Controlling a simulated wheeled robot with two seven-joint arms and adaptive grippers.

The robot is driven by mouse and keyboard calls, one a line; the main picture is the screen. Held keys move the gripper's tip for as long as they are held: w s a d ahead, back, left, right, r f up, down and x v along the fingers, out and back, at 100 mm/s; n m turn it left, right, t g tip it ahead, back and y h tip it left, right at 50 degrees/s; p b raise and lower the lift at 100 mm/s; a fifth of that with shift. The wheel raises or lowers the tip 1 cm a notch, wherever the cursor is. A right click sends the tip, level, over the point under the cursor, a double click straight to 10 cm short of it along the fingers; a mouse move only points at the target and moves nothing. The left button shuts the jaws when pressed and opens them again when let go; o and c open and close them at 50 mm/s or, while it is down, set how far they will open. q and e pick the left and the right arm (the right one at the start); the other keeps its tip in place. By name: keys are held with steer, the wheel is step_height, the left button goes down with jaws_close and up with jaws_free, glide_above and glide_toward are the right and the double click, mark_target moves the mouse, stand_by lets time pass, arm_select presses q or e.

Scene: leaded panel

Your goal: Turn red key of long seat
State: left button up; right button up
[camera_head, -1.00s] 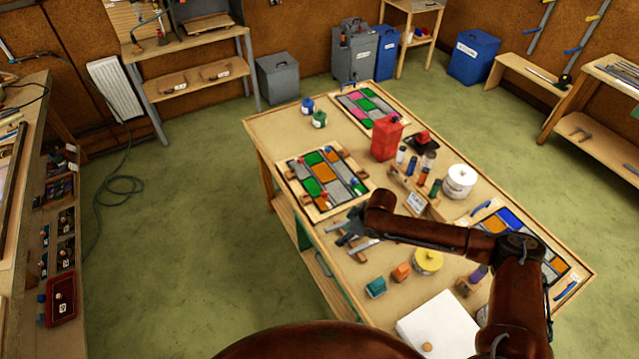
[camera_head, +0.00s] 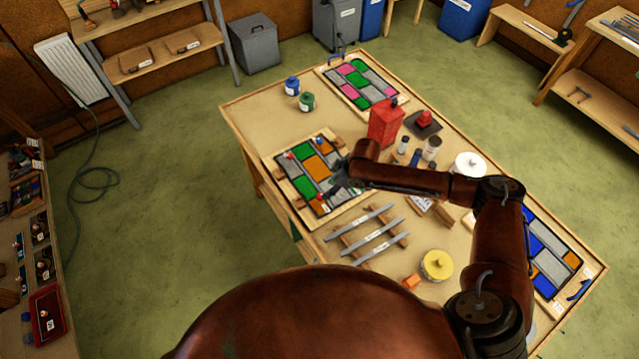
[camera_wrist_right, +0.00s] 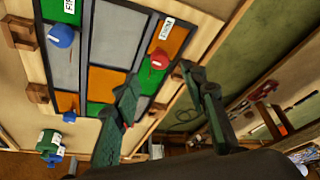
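A leaded panel of green, orange and grey panes (camera_head: 309,188) lies in a wooden frame on the bench. In the right wrist view a red key (camera_wrist_right: 159,60) stands over an orange and a green pane, and a blue key (camera_wrist_right: 60,36) stands further left. My right gripper (camera_head: 338,182) is over the panel's right side in the head view. Its two fingers (camera_wrist_right: 158,76) are apart and empty in the wrist view, with the red key just beyond the gap between the tips. I cannot tell the exact distance. My left gripper is not in view.
Grey bars on a wooden rack (camera_head: 366,235) lie in front of the panel. A red can (camera_head: 385,124), a white pot (camera_head: 468,165) and a yellow pot (camera_head: 437,265) stand on the bench. Blue (camera_head: 291,86) and green (camera_head: 306,101) jars stand behind the panel.

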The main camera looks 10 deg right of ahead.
mark_target(321, 195)
steer(key=p+x, duration=0.1)
steer(key=x, duration=0.6)
steer(key=shift+w+a, duration=0.1)
steer(key=shift+w, duration=0.1)
steer(key=shift+a+f, duration=0.15)
steer(key=shift+f, duration=0.2)
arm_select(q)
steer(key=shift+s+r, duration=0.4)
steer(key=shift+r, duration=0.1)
arm_select(e)
steer(key=shift+c, duration=0.2)
steer(key=c, duration=0.5)
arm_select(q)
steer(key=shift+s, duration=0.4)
arm_select(e)
jaws_close()
